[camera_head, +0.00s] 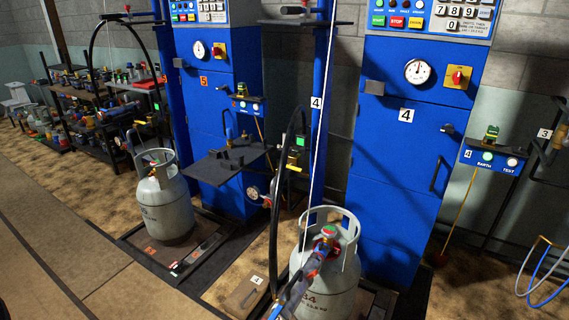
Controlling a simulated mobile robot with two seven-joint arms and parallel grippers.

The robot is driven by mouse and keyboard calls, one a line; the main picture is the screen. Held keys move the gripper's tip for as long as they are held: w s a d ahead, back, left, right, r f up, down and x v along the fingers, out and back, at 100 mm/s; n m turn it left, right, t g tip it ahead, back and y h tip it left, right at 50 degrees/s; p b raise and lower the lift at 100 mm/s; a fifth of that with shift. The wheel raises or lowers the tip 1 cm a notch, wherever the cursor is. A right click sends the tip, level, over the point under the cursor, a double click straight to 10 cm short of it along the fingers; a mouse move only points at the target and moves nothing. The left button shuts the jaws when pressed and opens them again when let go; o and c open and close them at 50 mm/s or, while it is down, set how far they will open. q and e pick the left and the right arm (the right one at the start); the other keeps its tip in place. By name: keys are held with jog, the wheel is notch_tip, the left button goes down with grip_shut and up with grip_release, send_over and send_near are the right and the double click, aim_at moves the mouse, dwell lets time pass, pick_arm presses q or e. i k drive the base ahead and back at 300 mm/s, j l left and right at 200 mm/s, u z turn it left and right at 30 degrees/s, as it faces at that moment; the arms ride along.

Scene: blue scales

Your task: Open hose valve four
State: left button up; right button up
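The blue cabinet marked 4 (395,185) stands right of centre, with a round gauge (417,71) and a red knob on a yellow plate (457,77). The hose runs down to a blue and metal filling fitting (296,287) that reaches the top of a grey gas cylinder (330,285). I cannot tell which part is the hose valve or whether it is open. Neither gripper can be made out.
A second grey cylinder (166,208) stands on a dark scale platform at left, before cabinet 5 (215,130). A dark shelf (231,162) juts out between the stations. A small blue earth test box (492,158) is at right. The floor at lower left is clear.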

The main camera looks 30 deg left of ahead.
aim_at(294, 168)
jog(key=i+j, duration=0.1)
jog(key=j, duration=0.3)
jog(key=i+j, duration=0.1)
jog(key=j, duration=0.3)
jog(key=i+j, duration=0.15)
jog(key=j, duration=0.25)
jog(key=i+j, duration=0.1)
jog(key=j, duration=0.3)
jog(key=i+j, duration=0.1)
jog(key=j, duration=0.3)
jog(key=i+j, duration=0.1)
jog(key=j, duration=0.3)
jog(key=i+j, duration=0.1)
jog(key=j, duration=0.3)
jog(key=i+j+u, duration=0.2)
jog(key=u, duration=0.25)
jog(key=i+j+u, duration=0.2)
jog(key=u, duration=0.3)
